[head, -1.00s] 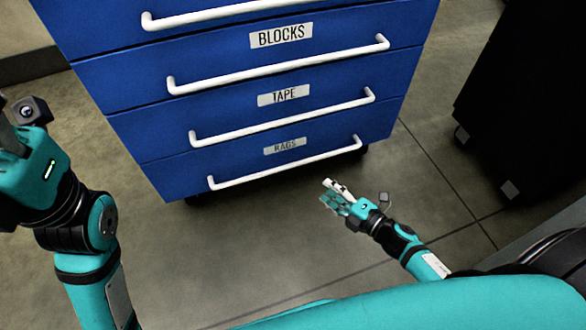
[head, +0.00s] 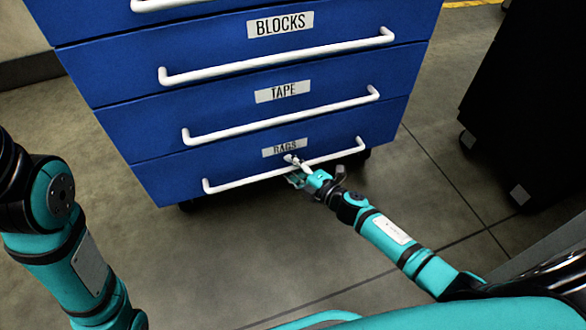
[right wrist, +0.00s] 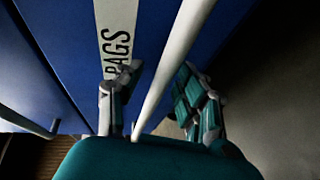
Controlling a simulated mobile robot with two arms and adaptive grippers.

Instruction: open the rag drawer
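The rag drawer (head: 180,177) is the lowest blue drawer of the cabinet in the head view, labelled RAGS, and it looks closed. Its long white handle (head: 242,182) runs across the front; in the right wrist view the handle (right wrist: 172,65) passes between my right gripper's fingers. My right gripper (head: 297,170) is at the handle just below the label. In the right wrist view the right gripper (right wrist: 155,95) has its fingers apart, one on each side of the bar; contact is not clear. My left gripper is out of frame; only my left arm shows.
Above are the TAPE drawer (head: 150,127) and the BLOCKS drawer (head: 120,70), both closed with white handles. A black wheeled cabinet (head: 525,100) stands at the right. The floor (head: 250,250) in front of the drawers is clear.

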